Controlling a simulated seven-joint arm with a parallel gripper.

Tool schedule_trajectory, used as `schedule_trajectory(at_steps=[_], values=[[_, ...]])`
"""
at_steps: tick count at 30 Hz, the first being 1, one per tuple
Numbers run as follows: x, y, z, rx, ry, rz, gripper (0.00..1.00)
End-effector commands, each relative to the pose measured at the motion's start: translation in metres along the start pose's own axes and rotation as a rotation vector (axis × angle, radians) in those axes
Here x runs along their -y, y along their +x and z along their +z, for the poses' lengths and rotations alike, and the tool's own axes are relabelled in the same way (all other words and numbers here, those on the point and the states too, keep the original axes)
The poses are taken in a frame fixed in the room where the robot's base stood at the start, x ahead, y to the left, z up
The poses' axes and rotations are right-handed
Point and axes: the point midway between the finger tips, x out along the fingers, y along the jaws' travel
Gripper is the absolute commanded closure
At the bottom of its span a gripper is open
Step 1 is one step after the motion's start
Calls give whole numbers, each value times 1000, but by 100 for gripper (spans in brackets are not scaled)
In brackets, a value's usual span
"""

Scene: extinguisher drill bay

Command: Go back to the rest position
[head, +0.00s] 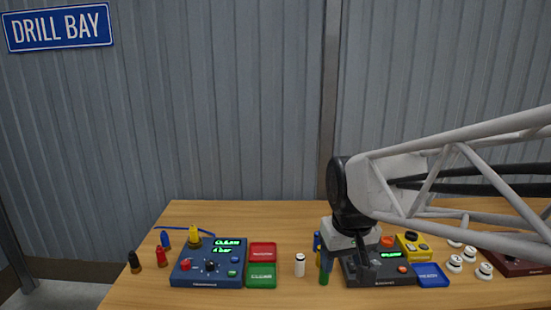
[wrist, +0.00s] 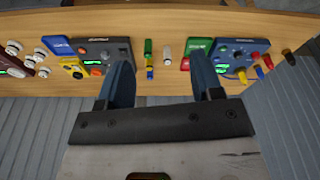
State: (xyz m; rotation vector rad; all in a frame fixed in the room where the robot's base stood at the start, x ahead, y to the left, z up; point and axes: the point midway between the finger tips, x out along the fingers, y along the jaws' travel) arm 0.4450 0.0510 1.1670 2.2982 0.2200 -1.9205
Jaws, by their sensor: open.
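My gripper (head: 345,262) hangs over the table, in front of the dark grey device with a green display (head: 375,270). In the wrist view my gripper (wrist: 160,62) has its two blue-grey fingers wide apart, with nothing held between them. Past the fingertips stand a white cylinder (wrist: 167,52), a green and yellow cylinder (wrist: 148,48) and a blue one (wrist: 149,72), apart from the fingers as far as I can tell. In the head view my gripper partly hides the dark device and the coloured cylinders.
A blue device (head: 208,262) with a yellow plug on it stands left, beside red (head: 262,252) and green (head: 262,275) trays. Black (head: 134,262) and red (head: 161,257) plugs stand further left. Right are a blue tray (head: 432,275), a yellow box (head: 412,246) and several white knobs (head: 485,271).

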Motion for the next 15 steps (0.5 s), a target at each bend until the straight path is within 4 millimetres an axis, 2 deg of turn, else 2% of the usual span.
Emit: schedule_trajectory(at_steps=[1,9,15], values=[[-4,-2,15,-7,21,4,40],[-20,-3,84,-32,129,23,40],[-26,1,123,-46,190,33,40]])
